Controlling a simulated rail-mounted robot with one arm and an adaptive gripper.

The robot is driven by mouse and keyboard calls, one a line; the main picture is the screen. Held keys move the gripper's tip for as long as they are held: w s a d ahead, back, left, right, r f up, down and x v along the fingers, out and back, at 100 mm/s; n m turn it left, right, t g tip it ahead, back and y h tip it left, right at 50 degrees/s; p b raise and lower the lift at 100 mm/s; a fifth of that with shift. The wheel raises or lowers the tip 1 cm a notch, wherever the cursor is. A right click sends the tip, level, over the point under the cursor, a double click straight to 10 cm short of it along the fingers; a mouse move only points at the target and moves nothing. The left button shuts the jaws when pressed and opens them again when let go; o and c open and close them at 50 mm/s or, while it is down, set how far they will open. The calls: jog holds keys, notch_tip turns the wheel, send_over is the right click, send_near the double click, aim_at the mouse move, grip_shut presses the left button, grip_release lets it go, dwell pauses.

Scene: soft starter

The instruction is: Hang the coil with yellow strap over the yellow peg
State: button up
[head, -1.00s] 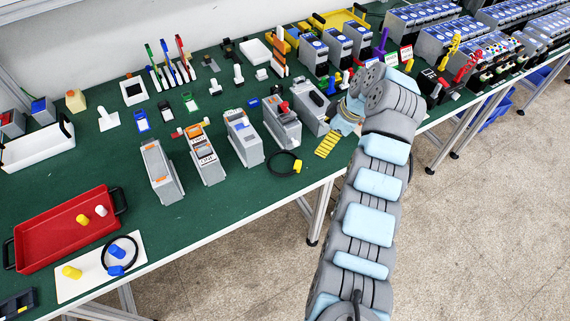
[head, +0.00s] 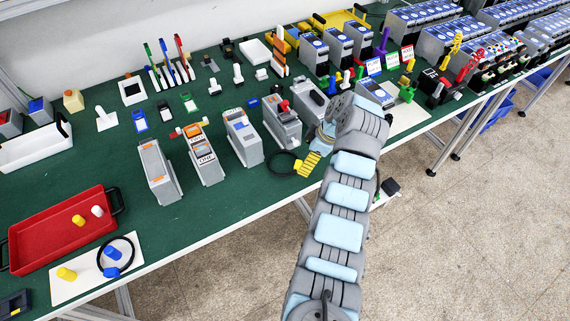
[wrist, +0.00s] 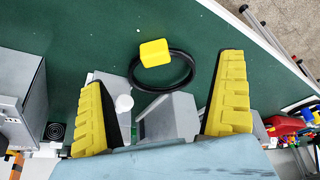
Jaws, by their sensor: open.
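The coil, a black ring (head: 282,163) with a yellow strap, lies flat on the green table near its front edge. In the wrist view the ring (wrist: 192,73) and its yellow strap block (wrist: 154,53) show clearly. My gripper (wrist: 163,70) is open and empty, its yellow fingers wide apart with the coil between and beyond them. In the head view a yellow finger (head: 311,162) is just right of the coil and hides most of its strap. The yellow peg (head: 66,273) stands on a white board (head: 84,285) at the front left.
A blue peg (head: 113,253) shares the white board, with a blue-strapped coil (head: 132,249) around or against it. A red tray (head: 45,235) lies behind the board. Several grey device units (head: 159,172) stand behind and left of the coil.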

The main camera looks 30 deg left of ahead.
aim_at(300, 164)
jog(key=shift+w+x, duration=0.15)
jog(key=shift+x, duration=0.75)
jog(key=shift+w+x, duration=0.2)
jog(key=shift+x, duration=1.9)
grip_shut()
